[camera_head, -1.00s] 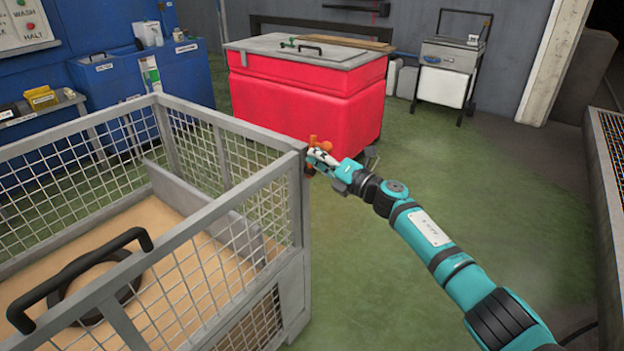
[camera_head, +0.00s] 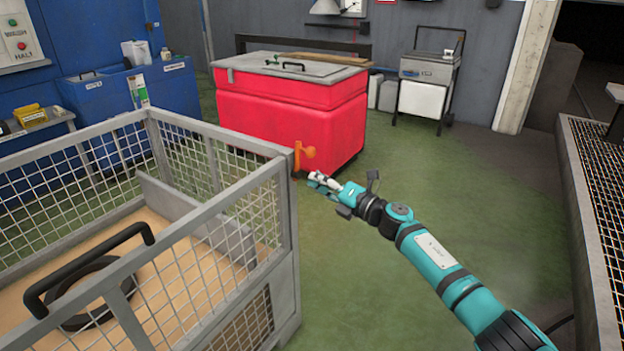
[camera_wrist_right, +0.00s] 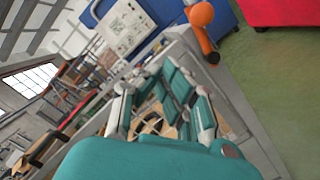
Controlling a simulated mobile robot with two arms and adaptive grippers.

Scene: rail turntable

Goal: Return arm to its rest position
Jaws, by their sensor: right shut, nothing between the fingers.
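My right arm (camera_head: 435,255) reaches in from the lower right in the head view. My right gripper (camera_head: 318,181) is at its end, shut and empty, over the green floor just right of the crate's corner post. An orange latch handle (camera_head: 305,156) stands at the top of that corner, a little beyond and above the fingertips, and appears apart from them. In the right wrist view the gripper (camera_wrist_right: 165,92) fills the lower middle, and the orange handle (camera_wrist_right: 201,25) shows above it. My left gripper is out of view.
A grey mesh crate (camera_head: 200,235) stands at the left, with a black ring (camera_head: 75,318) inside. A red bin (camera_head: 290,112) stands behind. A grey cart (camera_head: 427,75) is at the back. Green floor (camera_head: 480,180) is clear on the right, up to a grated platform edge (camera_head: 590,200).

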